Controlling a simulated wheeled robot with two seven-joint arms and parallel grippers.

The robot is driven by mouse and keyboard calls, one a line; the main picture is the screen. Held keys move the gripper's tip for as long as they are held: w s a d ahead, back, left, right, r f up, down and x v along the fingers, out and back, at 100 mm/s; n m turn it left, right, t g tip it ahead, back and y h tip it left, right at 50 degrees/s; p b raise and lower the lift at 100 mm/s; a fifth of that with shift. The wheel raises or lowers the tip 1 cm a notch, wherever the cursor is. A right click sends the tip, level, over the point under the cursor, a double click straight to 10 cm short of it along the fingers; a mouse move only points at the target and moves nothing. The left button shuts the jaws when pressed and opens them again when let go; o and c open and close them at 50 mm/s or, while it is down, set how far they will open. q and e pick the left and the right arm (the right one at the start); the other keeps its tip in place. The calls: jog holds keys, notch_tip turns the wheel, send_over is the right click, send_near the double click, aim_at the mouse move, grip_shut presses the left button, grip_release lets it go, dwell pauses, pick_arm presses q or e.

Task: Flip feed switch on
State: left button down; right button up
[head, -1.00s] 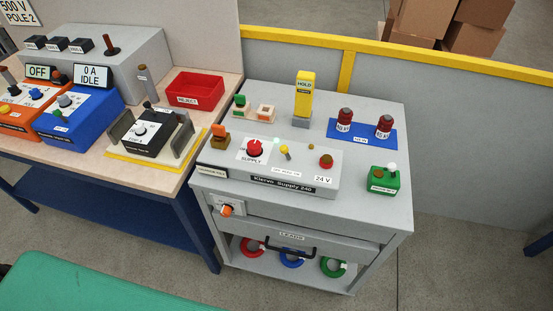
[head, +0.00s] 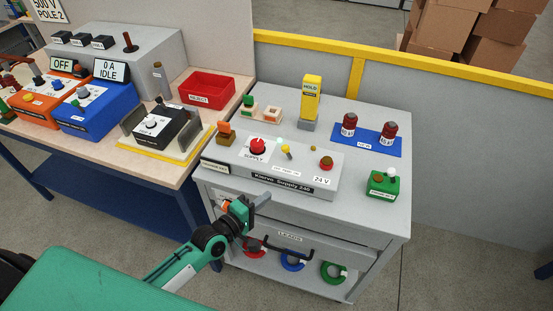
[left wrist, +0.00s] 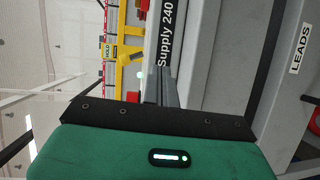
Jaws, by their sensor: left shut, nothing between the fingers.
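The grey supply box (head: 265,175), lettered "Kiorvo Supply 240" as far as I can read, sits on the grey cabinet. On its top are a red SUPPLY knob (head: 258,145), a small yellow-tipped toggle (head: 286,153) and a red button (head: 326,162). No label reading "feed" is legible. My left gripper (head: 263,199) is in front of the cabinet, just below the box's front edge. Its grey fingers (left wrist: 160,88) are shut and empty. The orange-handled switch on the cabinet front is hidden or cannot be told apart behind the gripper. My right gripper is not in view.
A black drawer handle (head: 284,246) and LEADS label are close below the left gripper. A yellow HOLD post (head: 311,98), a blue mat (head: 378,139) with two red-brown parts and a green box (head: 382,185) stand on the cabinet. The workbench (head: 160,165) adjoins on the left.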

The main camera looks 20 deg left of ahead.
aim_at(273, 163)
pick_arm(q)
jog(key=w+a+r+n+t, duration=0.3)
jog(key=a+n, duration=0.1)
jog(key=n, duration=0.1)
jog(key=shift+w+y, duration=0.2)
jog(key=shift+y, duration=0.1)
jog(key=shift+a, duration=0.1)
jog(key=shift+w+r+p, duration=0.25)
jog(key=shift+w+p, duration=0.05)
jog(key=shift+w, duration=0.2)
jog(key=p+x, duration=0.2)
jog(key=x, duration=0.5)
jog(key=shift+w, duration=0.15)
jog(key=shift+p+x, duration=0.45)
jog(key=shift+x, duration=0.45)
